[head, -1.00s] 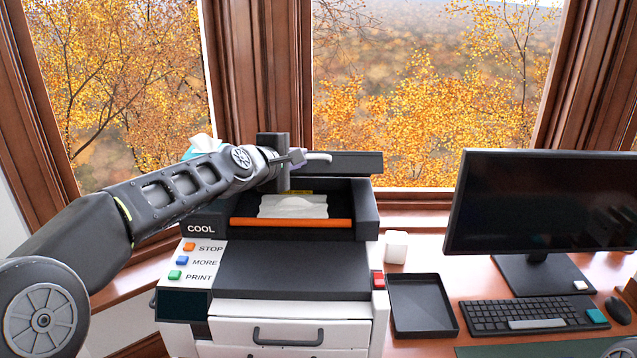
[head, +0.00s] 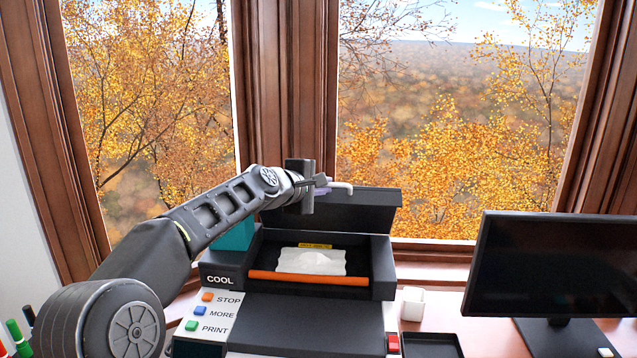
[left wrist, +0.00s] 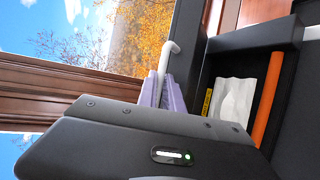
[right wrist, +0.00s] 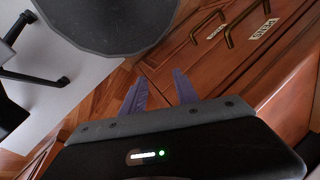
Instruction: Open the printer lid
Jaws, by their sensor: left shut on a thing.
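The printer (head: 300,308) stands on the desk with its dark lid (head: 365,212) raised at the back. Its inside lies exposed, with a white sheet (head: 312,262) and an orange bar (head: 308,278). My left gripper (head: 322,188) is at the lid's upper edge, shut on the pale lid handle (head: 342,187). In the left wrist view its purple fingers (left wrist: 164,90) close around the handle (left wrist: 170,56), beside the lid (left wrist: 186,40). My right gripper is outside the head view; in the right wrist view its purple fingers (right wrist: 160,92) are apart and empty.
A monitor (head: 555,275) stands at the right, with a white cup (head: 413,303) and dark tray (head: 432,345) between it and the printer. Windows rise behind. The right wrist view shows wooden drawers (right wrist: 240,45) and a dark round object (right wrist: 110,20).

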